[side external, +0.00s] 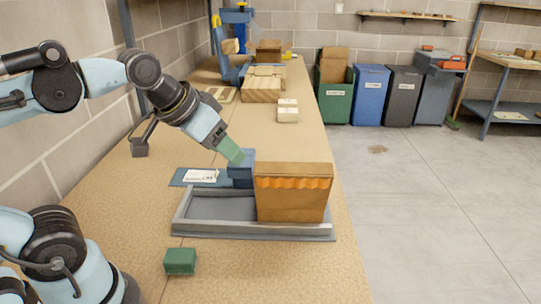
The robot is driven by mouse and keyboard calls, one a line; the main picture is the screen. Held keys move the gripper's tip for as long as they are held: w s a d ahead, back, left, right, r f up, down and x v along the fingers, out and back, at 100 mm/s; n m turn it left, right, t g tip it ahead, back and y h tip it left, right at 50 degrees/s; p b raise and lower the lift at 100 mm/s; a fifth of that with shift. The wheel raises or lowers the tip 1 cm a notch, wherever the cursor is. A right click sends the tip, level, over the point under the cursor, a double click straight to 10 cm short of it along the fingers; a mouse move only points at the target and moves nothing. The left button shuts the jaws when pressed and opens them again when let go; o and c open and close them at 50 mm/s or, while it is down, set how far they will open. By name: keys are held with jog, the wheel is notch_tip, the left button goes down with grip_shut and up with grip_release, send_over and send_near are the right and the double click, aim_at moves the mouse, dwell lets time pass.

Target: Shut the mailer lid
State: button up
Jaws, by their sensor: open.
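The mailer appears to be the brown cardboard box (290,208), standing in the right part of a grey tray (185,222). A wavy orange edge runs across its front just below the top. I cannot tell from this view how far its lid is open. My gripper (232,155) is above and left of the box, pointing down and right, with green at its tip. It is close to a small blue block (241,172) behind the tray; whether they touch is unclear. The gripper is open; its finger gap is hard to make out.
A green block (180,261) lies on the bench in front of the tray. A dark blue mat with a white label (200,176) lies behind the tray. Small white boxes (288,111) and stacked cardboard (262,85) stand farther back. The tray's left part is empty.

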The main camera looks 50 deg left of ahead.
aim_at(293, 168)
notch_tip(293, 168, up, 13)
jog(key=w+d+m+g, duration=0.2)
jog(key=w+d+m, duration=0.1)
jog(key=d+m, duration=0.6)
jog(key=shift+m+t+h, duration=0.3)
jog(key=shift+m+h, duration=0.1)
jog(key=shift+h, duration=0.1)
jog(key=shift+s+a+f+x, duration=0.25)
jog(key=shift+s+a+x, duration=0.15)
jog(key=shift+x, duration=2.3)
jog(key=shift+s+a+f+x, duration=0.25)
jog(key=shift+s+a+x, duration=0.1)
jog(key=shift+x, duration=2.35)
jog(key=shift+s+a+f+x, duration=0.25)
jog(key=shift+s+a+x, duration=0.15)
jog(key=shift+x, duration=2.3)
grip_shut()
